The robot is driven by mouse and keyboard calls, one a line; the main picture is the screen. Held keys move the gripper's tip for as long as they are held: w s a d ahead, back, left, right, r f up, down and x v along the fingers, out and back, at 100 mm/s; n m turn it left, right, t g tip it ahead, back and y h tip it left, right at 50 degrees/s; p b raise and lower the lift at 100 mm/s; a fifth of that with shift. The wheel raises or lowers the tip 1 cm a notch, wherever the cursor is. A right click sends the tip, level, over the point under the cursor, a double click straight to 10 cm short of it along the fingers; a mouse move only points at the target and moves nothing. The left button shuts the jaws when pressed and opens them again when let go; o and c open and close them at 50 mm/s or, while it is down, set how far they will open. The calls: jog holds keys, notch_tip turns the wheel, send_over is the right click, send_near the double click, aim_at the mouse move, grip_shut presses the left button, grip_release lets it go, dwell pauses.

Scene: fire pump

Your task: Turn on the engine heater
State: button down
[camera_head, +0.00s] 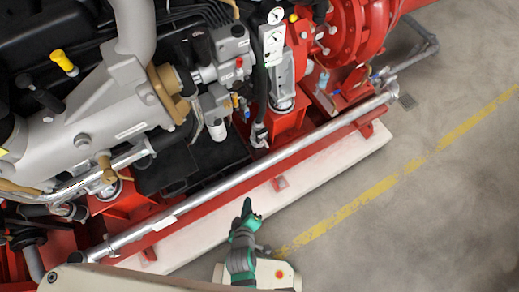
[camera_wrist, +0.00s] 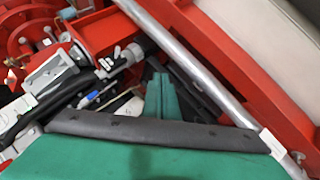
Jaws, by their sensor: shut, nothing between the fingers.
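I cannot tell which part is the engine heater or its switch. The grey engine (camera_head: 100,115) fills the upper left of the head view, with a black box-like part (camera_head: 190,170) low beside it. My green and dark gripper (camera_head: 247,208) is over the pale plinth in front of the red base frame, apart from the engine. In the wrist view my green gripper fingers (camera_wrist: 161,84) are together and empty, pointing toward the dark gap between the red frame and the engine parts. My gripper's green body hides the lower part of that view.
A long silver pipe (camera_head: 255,172) runs along the red base frame (camera_head: 165,230), between my gripper and the engine. A red pump housing (camera_head: 352,30) stands at the upper right. Hoses and valves crowd the engine side. The grey floor (camera_head: 430,200) at right is clear.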

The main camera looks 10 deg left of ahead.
aim_at(266, 143)
jog(key=w+a+f+n+g+h, duration=0.2)
jog(key=w+a+f+n+h, duration=0.1)
jog(key=w+f+n, duration=0.5)
jog(key=w+a+r+n+h, duration=0.3)
jog(key=w+r+n+h, duration=0.1)
jog(key=w, duration=0.6)
jog(key=shift+w+r, duration=0.25)
jog(key=shift+r, duration=0.5)
jog(key=w+d+f, duration=0.4)
jog(key=w+d, duration=0.3)
jog(key=d, duration=0.1)
jog(key=shift+w+f, duration=0.15)
jog(key=shift+w, duration=0.05)
jog(key=shift+a, duration=0.1)
jog(key=shift+d, duration=0.25)
